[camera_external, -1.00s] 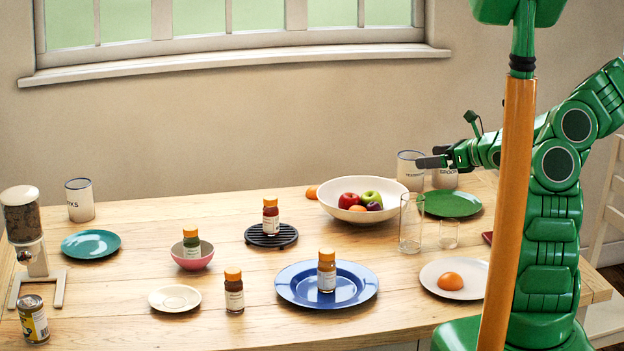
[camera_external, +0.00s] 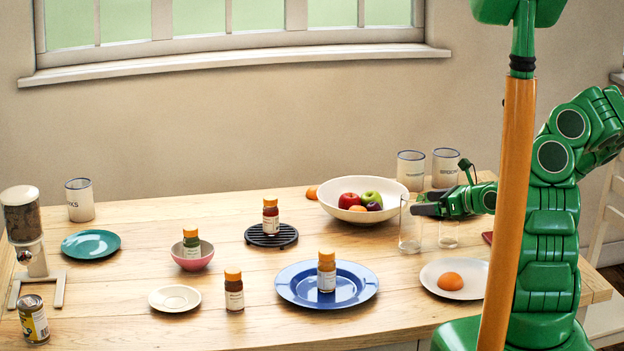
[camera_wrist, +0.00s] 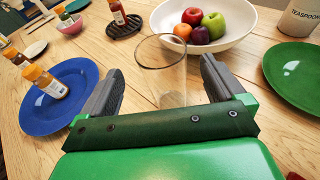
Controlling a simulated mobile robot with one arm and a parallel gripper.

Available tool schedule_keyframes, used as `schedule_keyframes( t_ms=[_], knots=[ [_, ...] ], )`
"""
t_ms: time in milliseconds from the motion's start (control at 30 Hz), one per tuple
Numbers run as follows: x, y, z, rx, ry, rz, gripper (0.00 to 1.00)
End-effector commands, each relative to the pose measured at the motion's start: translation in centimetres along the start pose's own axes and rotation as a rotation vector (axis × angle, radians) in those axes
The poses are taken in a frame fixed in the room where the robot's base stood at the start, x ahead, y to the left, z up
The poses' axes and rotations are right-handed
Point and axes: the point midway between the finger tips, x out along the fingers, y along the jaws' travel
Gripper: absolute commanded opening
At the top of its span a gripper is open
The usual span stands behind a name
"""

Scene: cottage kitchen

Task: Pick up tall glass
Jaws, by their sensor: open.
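The tall glass (camera_external: 410,231) is clear and stands upright on the wooden table, to the right of the blue plate. My gripper (camera_external: 424,203) is at the glass near its upper part, coming from the right. In the wrist view the glass (camera_wrist: 162,57) shows its round rim just ahead of and between the two dark fingers of my gripper (camera_wrist: 160,85). The fingers are apart, one on each side of the glass, and are not closed on it. The lower part of the glass is faint and partly hidden by my gripper's body.
A white fruit bowl (camera_external: 330,204) stands behind the glass. A shorter clear glass (camera_external: 448,235) is just right of it, under my arm. A white plate with an orange half (camera_external: 450,279) lies in front. A green plate (camera_wrist: 296,75) is to the right, and a blue plate (camera_wrist: 42,115) left.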

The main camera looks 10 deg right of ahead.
Motion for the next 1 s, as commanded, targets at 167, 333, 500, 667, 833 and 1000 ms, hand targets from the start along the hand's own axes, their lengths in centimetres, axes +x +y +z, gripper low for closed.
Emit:
schedule_keyframes(
  t_ms=[167,333,500,667,833,1000],
  knots=[
    [1.3,0.0,0.0,0.001,0.001,0.001,0.96],
    [1.9,0.0,-0.1,0.001,0.001,0.001,0.96],
    [2.9,0.0,-0.1,0.0,0.002,0.003,0.96],
    [4.3,0.0,-0.2,0.001,0.005,0.005,0.96],
    [5.8,-0.1,-0.1,0.001,0.004,0.003,0.96],
    [6.7,-0.3,0.0,0.0,0.001,0.001,0.96]
  ],
)
